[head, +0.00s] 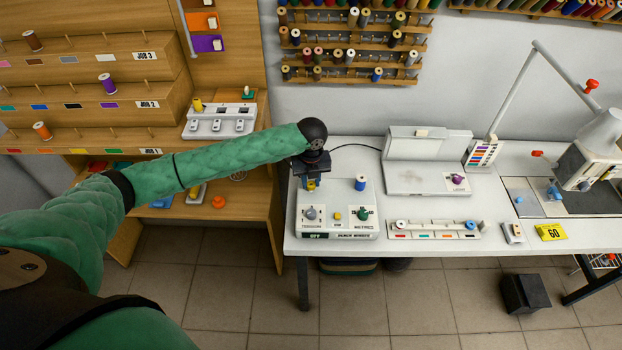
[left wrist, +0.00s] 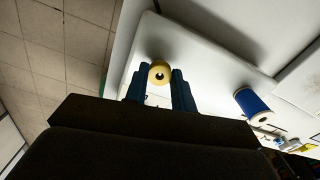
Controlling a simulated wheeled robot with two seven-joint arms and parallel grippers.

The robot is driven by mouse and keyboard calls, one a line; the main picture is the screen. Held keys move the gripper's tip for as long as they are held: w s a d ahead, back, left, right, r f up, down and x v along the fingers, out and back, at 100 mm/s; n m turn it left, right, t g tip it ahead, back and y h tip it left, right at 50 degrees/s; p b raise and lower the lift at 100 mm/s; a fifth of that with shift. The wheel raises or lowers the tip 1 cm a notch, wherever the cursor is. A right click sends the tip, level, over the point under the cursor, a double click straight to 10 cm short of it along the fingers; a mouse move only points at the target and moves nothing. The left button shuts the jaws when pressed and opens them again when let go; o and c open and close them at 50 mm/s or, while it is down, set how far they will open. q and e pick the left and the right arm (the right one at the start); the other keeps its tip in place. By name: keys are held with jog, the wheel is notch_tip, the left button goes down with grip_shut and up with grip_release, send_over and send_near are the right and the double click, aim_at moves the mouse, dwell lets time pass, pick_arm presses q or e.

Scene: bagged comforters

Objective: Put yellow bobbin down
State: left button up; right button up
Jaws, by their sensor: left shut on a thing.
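The yellow bobbin (left wrist: 159,74) is between the two dark fingers of my left gripper (left wrist: 158,88) in the left wrist view, its holed end facing the camera. My left gripper (head: 311,184) is shut on it. In the head view the gripper hangs down over the left part of the white bench winder (head: 335,228), and only a small bit of the bobbin (head: 311,184) shows below it. I cannot tell whether the bobbin touches the winder's top. My right gripper is not in view.
A blue spool (head: 360,183) stands on the winder to the right of my left gripper; it also shows in the left wrist view (left wrist: 253,105). Knobs (head: 310,213) line the winder's front. A bobbin rack (head: 433,230) and a white case (head: 427,175) stand to the right.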

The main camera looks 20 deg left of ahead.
aim_at(311, 185)
pick_arm(q)
jog(key=o, duration=1)
jog(key=shift+c, duration=0.2)
jog(key=shift+r, duration=0.55)
jog(key=shift+r+b, duration=0.35)
notch_tip(311, 185, up, 12)
jog(key=b, duration=0.4)
jog(key=shift+f, duration=0.25)
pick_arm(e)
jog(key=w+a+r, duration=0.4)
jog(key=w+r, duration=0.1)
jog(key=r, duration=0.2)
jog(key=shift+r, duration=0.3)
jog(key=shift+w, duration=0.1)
pick_arm(q)
jog(key=shift+d+f, duration=0.1)
